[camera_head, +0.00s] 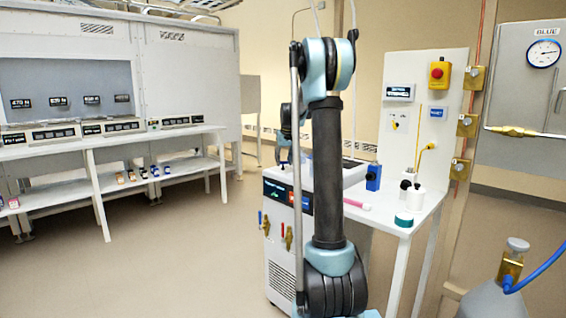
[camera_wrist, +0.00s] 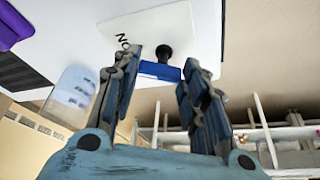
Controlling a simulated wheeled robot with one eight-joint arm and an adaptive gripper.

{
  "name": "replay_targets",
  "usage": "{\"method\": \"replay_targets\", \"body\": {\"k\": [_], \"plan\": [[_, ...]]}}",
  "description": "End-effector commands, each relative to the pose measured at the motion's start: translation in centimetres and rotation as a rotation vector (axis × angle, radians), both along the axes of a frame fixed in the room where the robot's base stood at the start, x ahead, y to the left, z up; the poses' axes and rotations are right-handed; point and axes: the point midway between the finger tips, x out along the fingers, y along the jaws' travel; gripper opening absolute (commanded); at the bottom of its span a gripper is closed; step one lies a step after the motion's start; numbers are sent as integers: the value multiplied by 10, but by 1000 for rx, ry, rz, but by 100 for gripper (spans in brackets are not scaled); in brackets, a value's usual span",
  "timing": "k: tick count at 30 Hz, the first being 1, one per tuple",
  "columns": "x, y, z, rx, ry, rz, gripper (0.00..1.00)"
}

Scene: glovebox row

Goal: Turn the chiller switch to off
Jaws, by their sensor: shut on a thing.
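The chiller (camera_head: 281,225) is the white cabinet under the left end of the bench, with a dark display panel on its front; my arm hides part of that front. In the wrist view a pale plate (camera_wrist: 190,25) bears black letters that look like "ON", turned sideways. A blue bar, apparently the chiller switch (camera_wrist: 160,70), sits between the fingertips, with a black round piece beside it. My gripper (camera_wrist: 162,62) is shut on this switch. Its exact angle is hard to tell.
Brass taps (camera_head: 288,237) stick out of the chiller front. A gas cylinder (camera_head: 500,295) stands at lower right. Floor on the left is clear.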

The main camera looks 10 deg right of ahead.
Motion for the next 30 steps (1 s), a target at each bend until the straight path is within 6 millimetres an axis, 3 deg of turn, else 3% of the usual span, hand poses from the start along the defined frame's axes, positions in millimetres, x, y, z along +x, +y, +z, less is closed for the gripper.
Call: {"method": "replay_targets", "body": {"k": [21, 30], "plan": [[2, -3, 0, 3, 1, 407, 16], [3, -3, 0, 3, 1, 501, 16]]}}
